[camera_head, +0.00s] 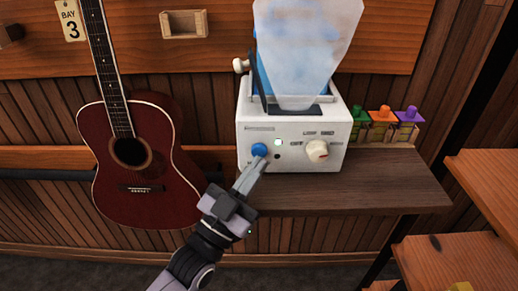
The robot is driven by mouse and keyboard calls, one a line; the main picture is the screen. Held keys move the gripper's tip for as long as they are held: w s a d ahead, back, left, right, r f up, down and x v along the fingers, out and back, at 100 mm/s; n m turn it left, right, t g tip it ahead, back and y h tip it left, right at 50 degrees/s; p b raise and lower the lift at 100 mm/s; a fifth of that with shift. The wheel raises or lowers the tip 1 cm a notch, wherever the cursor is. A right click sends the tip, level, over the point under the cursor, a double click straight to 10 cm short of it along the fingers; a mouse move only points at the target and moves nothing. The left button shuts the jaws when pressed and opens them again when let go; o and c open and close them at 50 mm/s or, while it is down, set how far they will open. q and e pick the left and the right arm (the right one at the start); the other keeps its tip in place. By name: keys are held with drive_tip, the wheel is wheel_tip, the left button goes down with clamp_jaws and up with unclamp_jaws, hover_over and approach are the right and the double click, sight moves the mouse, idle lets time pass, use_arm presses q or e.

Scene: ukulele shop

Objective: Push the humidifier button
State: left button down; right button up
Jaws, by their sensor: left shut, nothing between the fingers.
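The white humidifier (292,158) stands on a brown wooden shelf, with a bluish translucent tank (305,50) on top. Its round blue button (259,149) is on the left of the front face, beside a small pinkish-white light and a cream dial (317,151). My left gripper (262,160) is shut and empty. Its fingertips are at the lower right edge of the blue button and cover a little of it. Whether they touch the button or are just in front of it, I cannot tell. My right gripper is not in view.
The brown shelf (350,188) has bare room to the right and in front of the humidifier. Several small bottles with coloured tops (384,125) stand right of it. A dark red guitar (130,160) hangs at the left. Wooden steps or shelves (455,260) are at the lower right.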

use_arm(q)
drive_tip(key=shift+s, duration=0.1)
drive_tip(key=s+p, duration=0.2)
drive_tip(key=s, duration=0.3)
drive_tip(key=shift+s+p, duration=0.3)
drive_tip(key=shift+s, duration=0.1)
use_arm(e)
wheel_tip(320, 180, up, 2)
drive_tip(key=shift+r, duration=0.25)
